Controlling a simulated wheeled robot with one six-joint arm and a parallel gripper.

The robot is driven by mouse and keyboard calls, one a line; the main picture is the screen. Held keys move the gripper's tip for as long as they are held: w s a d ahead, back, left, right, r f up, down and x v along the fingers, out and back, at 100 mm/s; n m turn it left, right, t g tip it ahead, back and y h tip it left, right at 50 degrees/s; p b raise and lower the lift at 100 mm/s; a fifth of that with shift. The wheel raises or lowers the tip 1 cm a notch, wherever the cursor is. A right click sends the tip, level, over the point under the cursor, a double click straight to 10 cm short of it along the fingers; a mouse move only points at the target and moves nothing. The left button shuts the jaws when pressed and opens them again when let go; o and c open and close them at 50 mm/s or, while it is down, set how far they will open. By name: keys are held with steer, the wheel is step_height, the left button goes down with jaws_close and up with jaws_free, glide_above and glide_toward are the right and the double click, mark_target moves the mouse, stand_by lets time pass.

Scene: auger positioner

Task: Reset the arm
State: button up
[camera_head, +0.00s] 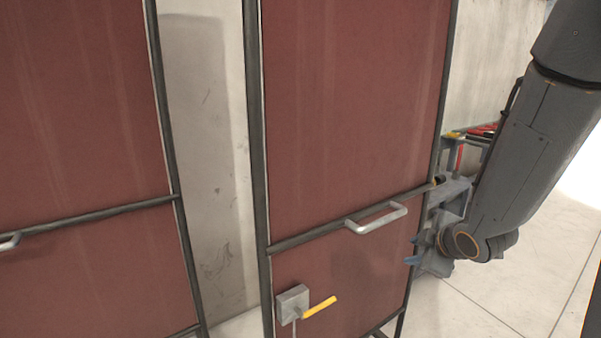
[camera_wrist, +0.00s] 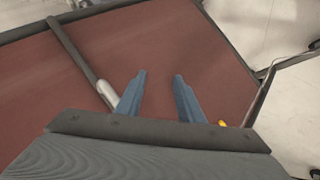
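My arm (camera_head: 520,150) reaches down on the right side of the head view. My gripper (camera_head: 411,250) is at its lower end, in front of the right edge of a red panel (camera_head: 350,100). In the wrist view my gripper (camera_wrist: 160,76) shows two blue fingers held apart with nothing between them. The red panel (camera_wrist: 205,60) lies beyond the fingertips. A light handle (camera_head: 377,218) is on the panel's dark crossbar, to the left of and above my gripper. No contact with the panel can be made out.
A grey box with a yellow lever (camera_head: 320,307) is low on the panel. A second red panel (camera_head: 75,110) with its own handle (camera_head: 9,242) stands at the left. Grey equipment with red and yellow parts (camera_head: 463,150) stands behind my arm. Pale floor (camera_head: 500,300) is clear at lower right.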

steer(key=s+a+f+m+g, duration=0.1)
steer(key=s+a+m+g, duration=0.3)
steer(key=s, duration=0.6)
steer(key=s+a+f+m+g, duration=0.1)
steer(key=s+a+m+g, duration=0.4)
steer(key=s+m, duration=0.4)
steer(key=shift+s+a+f+h, duration=0.2)
steer(key=shift+s+f+h, duration=0.15)
steer(key=shift+s, duration=0.6)
